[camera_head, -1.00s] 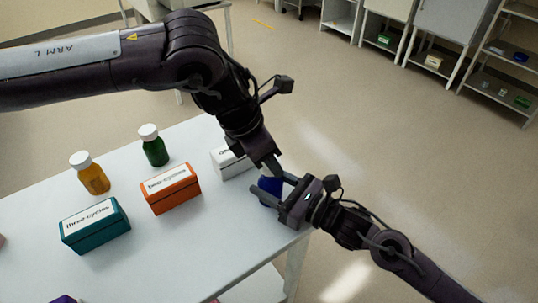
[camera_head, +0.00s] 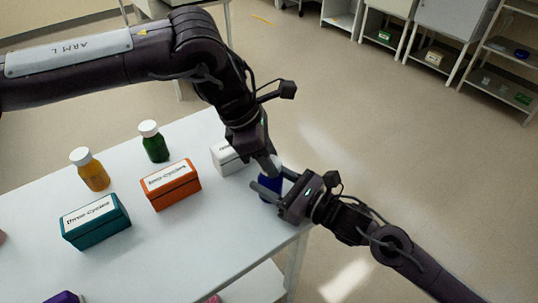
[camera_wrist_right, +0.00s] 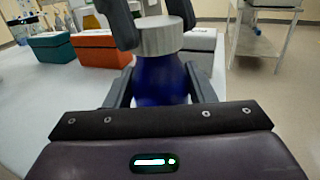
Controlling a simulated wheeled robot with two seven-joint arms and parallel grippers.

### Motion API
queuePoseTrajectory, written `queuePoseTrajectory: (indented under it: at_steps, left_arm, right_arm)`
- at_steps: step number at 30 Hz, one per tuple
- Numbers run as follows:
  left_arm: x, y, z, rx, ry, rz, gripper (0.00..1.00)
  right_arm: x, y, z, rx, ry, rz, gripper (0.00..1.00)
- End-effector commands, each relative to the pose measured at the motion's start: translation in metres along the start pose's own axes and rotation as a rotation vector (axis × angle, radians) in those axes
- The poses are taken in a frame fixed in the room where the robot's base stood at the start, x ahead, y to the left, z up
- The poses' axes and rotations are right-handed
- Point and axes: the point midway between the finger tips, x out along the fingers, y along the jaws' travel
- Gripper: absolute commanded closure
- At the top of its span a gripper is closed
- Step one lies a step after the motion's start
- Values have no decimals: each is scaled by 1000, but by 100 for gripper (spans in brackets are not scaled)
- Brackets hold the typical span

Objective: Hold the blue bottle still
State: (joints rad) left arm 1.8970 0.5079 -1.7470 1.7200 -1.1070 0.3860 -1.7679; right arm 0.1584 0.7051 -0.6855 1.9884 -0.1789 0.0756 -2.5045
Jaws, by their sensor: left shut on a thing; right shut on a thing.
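The blue bottle (camera_head: 268,188) stands upright at the right end of the white table. In the right wrist view its round blue body (camera_wrist_right: 160,80) and pale ribbed cap (camera_wrist_right: 158,36) show clearly. My right gripper (camera_head: 272,184) is shut on the body, with one finger on each side of it, below the cap. My left gripper (camera_head: 270,166) comes down from above and is shut on the cap. Its two fingers flank the cap in the right wrist view (camera_wrist_right: 150,22). The cap is mostly hidden by the left fingers in the head view.
A white box (camera_head: 227,158), an orange box (camera_head: 171,186) and a teal box labelled "three-cycles" (camera_head: 96,224) stand left of the bottle. A green bottle (camera_head: 155,146) and an amber bottle (camera_head: 93,174) stand behind. The table's right edge is close to the bottle.

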Motion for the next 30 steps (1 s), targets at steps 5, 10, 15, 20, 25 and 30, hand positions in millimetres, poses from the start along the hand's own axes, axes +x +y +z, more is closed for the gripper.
queuePoseTrajectory:
  at_steps: [5,10,15,20,25,30]
  left_arm:
    - [1,2,0,305,4,-131,83]
    - [1,2,1,602,7,-259,83]
    - [2,2,3,875,8,-373,83]
    - [2,3,2,1004,1,-427,83]
    - [1,3,1,1023,-4,-433,83]
    - [1,3,1,1022,-4,-432,61]
  right_arm:
    - [0,0,0,-2,1,-1,100]
    - [0,0,0,-2,1,-1,100]
    - [0,0,0,-2,1,-1,100]
    - [0,0,0,-2,1,-1,100]
    - [0,0,0,-1,1,-1,100]
    - [0,0,0,-1,1,-1,100]
